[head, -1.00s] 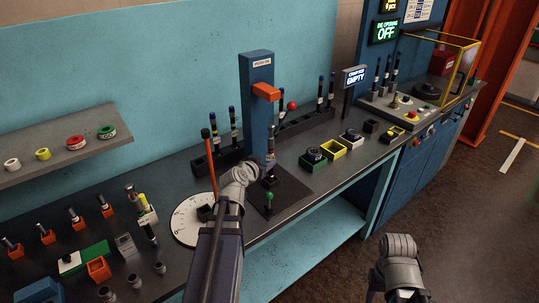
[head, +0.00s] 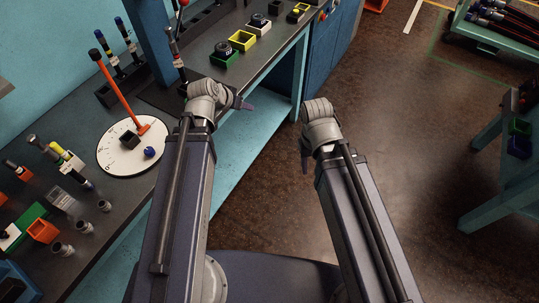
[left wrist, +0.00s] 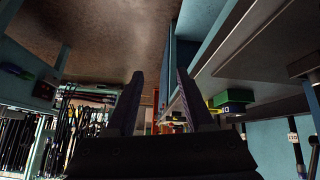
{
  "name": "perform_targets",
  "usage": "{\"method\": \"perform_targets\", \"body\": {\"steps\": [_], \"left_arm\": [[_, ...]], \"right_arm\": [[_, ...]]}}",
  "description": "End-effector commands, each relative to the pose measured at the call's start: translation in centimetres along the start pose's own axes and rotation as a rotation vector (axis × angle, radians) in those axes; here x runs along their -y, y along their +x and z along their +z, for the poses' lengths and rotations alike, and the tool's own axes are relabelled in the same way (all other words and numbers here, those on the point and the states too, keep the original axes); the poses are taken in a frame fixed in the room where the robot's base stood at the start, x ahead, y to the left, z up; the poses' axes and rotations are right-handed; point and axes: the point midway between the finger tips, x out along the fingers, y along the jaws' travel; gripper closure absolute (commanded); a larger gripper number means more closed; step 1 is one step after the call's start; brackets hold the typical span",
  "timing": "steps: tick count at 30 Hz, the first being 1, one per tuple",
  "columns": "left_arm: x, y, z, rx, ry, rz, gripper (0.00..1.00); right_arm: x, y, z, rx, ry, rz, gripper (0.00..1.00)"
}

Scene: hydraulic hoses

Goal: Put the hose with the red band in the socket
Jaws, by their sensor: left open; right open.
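Several short dark hoses with coloured bands stand in a black rack (head: 113,89) at the upper left. Another banded hose (head: 176,48) stands upright beside the blue post. Red shows on some hoses, but I cannot tell which one is the hose with the red band. I cannot pick out the socket for certain. My left gripper (head: 246,104) is over the bench's front edge, open and empty; its two spread fingers fill the middle of the left wrist view (left wrist: 157,100). My right gripper (head: 305,160) is open and points down over the floor, apart from the bench.
A white round dial (head: 115,158) with an orange lever lies on the bench (head: 72,128). A cart (head: 461,35) with long hoses is at the upper right. Brown floor (head: 400,120) lies clear between.

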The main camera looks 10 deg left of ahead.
Motion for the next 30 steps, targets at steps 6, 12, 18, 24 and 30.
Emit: {"method": "perform_targets", "body": {"steps": [6, 12, 18, 24, 30], "left_arm": [[-10.7, 0.4, 7.9, 0.419, 0.1, 0.009, 0.47], [-14.3, -1.6, 12.4, 0.646, 0.145, -0.105, 0.47], [-15.1, -2.8, 13.8, 0.717, 0.155, -0.169, 0.47], [-15.1, -2.8, 13.8, 0.722, 0.153, -0.172, 0.47], [-15.1, -2.8, 13.8, 0.72, 0.153, -0.171, 0.47]], "right_arm": [[0.0, 0.0, 0.0, 0.0, 0.0, 0.0, 0.5], [0.0, 0.0, 0.0, 0.0, 0.0, 0.0, 0.5], [0.0, 0.0, 0.0, 0.0, 0.0, 0.0, 0.5], [0.0, 0.0, 0.0, 0.0, 0.0, 0.0, 0.5], [0.0, 0.0, 0.0, 0.0, 0.0, 0.0, 0.5]]}}
